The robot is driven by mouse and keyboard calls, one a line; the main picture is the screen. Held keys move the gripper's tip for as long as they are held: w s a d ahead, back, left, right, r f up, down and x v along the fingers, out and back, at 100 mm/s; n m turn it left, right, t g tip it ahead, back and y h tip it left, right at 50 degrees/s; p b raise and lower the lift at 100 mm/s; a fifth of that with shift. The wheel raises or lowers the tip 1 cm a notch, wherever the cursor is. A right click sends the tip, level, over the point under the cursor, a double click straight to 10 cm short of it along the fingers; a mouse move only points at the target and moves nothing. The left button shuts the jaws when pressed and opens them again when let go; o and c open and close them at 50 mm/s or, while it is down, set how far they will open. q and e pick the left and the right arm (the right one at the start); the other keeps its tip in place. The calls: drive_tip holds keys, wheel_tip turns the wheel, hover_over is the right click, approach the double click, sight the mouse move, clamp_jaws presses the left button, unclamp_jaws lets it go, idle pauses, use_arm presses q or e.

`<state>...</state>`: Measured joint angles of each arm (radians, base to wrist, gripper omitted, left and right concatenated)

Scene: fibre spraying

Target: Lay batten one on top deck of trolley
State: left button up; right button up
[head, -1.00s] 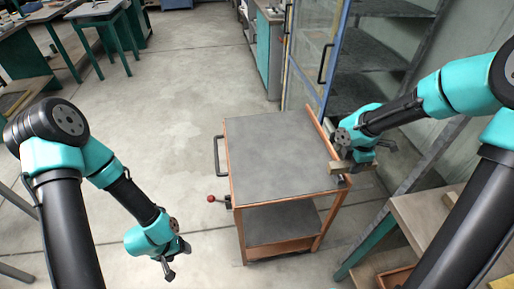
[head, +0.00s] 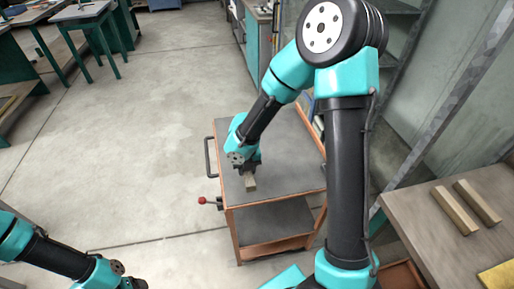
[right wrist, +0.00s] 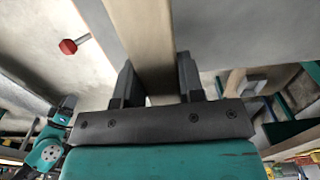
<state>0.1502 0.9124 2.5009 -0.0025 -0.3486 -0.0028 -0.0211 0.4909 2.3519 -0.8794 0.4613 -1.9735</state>
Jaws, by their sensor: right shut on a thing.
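The trolley (head: 285,165) has a grey top deck with copper-coloured edges and a lower shelf. My right gripper (head: 247,171) is over the deck's front left part, pointing down, shut on a short wooden batten (head: 250,184). In the right wrist view the batten (right wrist: 143,30) runs between the two dark fingers of the gripper (right wrist: 157,82). I cannot tell whether the batten touches the deck or hangs just above it. My left gripper (head: 132,284) is at the bottom edge of the head view, mostly cut off, away from the trolley.
Two more battens (head: 454,210) lie on a workbench (head: 410,208) at the right. A red knob (head: 202,200) on a lever and a black handle (head: 209,157) stick out from the trolley's left side.

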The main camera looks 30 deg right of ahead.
drive_tip(key=shift+d, duration=0.1)
drive_tip(key=w+d, duration=0.2)
drive_tip(key=w, duration=0.2)
drive_tip(key=w+d+f, duration=0.1)
drive_tip(key=w+d, duration=0.2)
drive_tip(key=w, duration=0.2)
drive_tip(key=w+d, duration=0.2)
drive_tip(key=w, duration=0.2)
drive_tip(key=shift+w+d+f, duration=0.15)
drive_tip(key=shift+d+f, duration=0.05)
drive_tip(key=shift+w, duration=0.1)
drive_tip(key=shift+w+d+f, duration=0.1)
drive_tip(key=shift+w+d, duration=0.1)
drive_tip(key=shift+w, duration=0.05)
drive_tip(key=shift+f, duration=1.7)
drive_tip(key=shift+f, duration=0.15)
drive_tip(key=o, duration=0.9)
drive_tip(key=shift+o, duration=0.2)
wheel_tip(320, 180, up, 12)
